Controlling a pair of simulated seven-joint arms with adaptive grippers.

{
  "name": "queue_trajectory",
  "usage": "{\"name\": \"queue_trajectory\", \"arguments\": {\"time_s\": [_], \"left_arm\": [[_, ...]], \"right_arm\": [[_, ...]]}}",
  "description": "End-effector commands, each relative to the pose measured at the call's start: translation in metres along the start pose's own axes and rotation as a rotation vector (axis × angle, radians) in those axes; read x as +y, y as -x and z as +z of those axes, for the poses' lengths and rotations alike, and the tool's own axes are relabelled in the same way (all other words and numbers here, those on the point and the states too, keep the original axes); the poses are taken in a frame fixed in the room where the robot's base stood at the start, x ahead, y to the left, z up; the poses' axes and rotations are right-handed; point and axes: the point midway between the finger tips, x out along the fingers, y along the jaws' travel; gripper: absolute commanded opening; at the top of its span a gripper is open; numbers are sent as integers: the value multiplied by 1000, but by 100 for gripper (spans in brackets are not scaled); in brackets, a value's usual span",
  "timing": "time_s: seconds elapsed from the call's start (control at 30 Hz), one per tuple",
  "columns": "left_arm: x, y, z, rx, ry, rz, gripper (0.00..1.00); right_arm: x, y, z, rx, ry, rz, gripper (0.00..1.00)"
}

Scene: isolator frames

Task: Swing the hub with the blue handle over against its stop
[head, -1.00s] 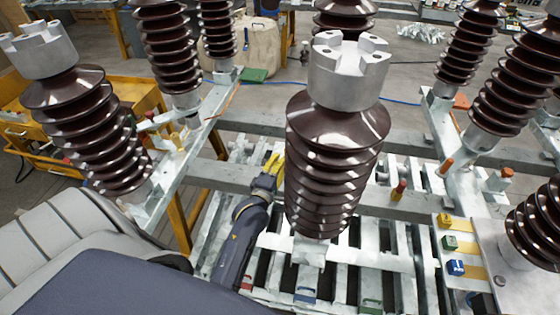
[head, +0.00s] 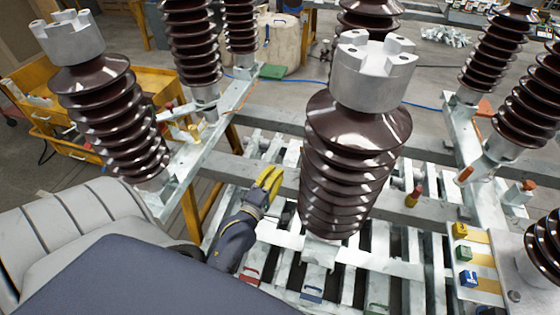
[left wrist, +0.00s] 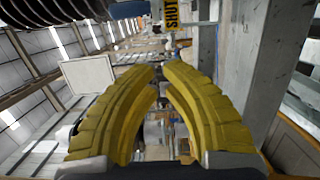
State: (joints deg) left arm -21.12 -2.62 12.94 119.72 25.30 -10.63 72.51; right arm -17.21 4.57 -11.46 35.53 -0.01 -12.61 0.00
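A blue block-like handle (head: 312,293) sits low on the pale slatted frame, between a red and a green one. Another blue block (head: 467,278) is on the yellow-striped plate at the right. I cannot tell which belongs to the hub; the hub is not clear. My left gripper (head: 270,179) has yellow fingers and is left of the central brown insulator, above the slats and apart from both blue pieces. In the left wrist view its fingers (left wrist: 160,70) bow inward and their tips nearly meet, with nothing seen held. My right gripper is not in view.
The central ribbed insulator (head: 350,170) stands close to the right of my left gripper. Another insulator (head: 112,115) stands at the left by a yellow cart (head: 75,140). A red handle (head: 250,275) lies below my gripper. A SHUT sign (left wrist: 171,14) shows in the left wrist view.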

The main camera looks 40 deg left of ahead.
Motion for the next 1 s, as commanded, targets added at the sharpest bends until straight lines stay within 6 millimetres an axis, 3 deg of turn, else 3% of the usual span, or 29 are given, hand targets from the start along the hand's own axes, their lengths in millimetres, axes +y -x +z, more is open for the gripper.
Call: {"name": "queue_trajectory", "arguments": {"time_s": [0.17, 0.6, 1.0], "left_arm": [[4, 2, -7, -20, -41, 5, 0], [13, -19, -32, -262, -273, 20, 0], [22, -29, -56, -472, -269, 1, 0]], "right_arm": [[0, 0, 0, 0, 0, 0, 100], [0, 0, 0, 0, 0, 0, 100], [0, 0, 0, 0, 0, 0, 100]]}}
